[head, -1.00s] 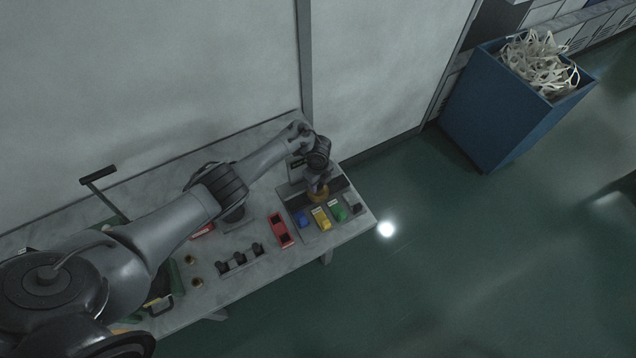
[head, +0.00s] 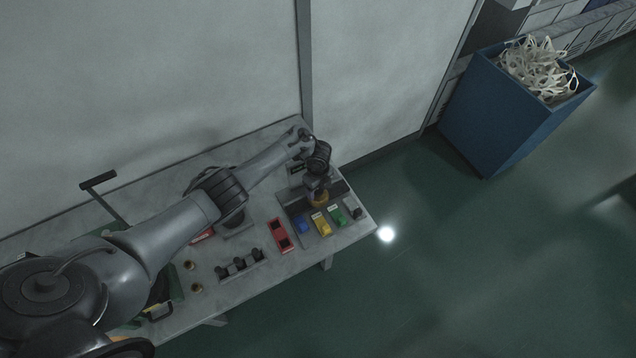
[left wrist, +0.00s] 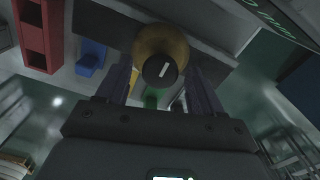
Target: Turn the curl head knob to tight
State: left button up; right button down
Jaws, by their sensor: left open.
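The curl head knob is a small black round knob (left wrist: 160,71) with a white pointer line, in front of a brass-coloured round body (left wrist: 160,42) in the left wrist view. In the head view the brass body (head: 319,200) shows on the dark-banded station at the table's right end. My left gripper (head: 318,184) is just above it. In the left wrist view my open left gripper (left wrist: 160,80) has one finger on each side of the knob. I cannot tell whether the fingers touch it. The dial's markings are not readable. My right gripper is not in view.
Blue (head: 303,224), yellow (head: 321,224) and green (head: 338,215) blocks line the station's front. A red block (head: 279,237) and a grey rack (head: 239,265) lie to the left. A blue bin (head: 500,125) stands on the floor at right.

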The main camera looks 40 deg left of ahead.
pick_arm(q)
notch_tip(320, 180, up, 11)
jog(key=p, duration=0.2)
jog(key=shift+f+p, duration=0.2)
jog(key=shift+p, duration=0.2)
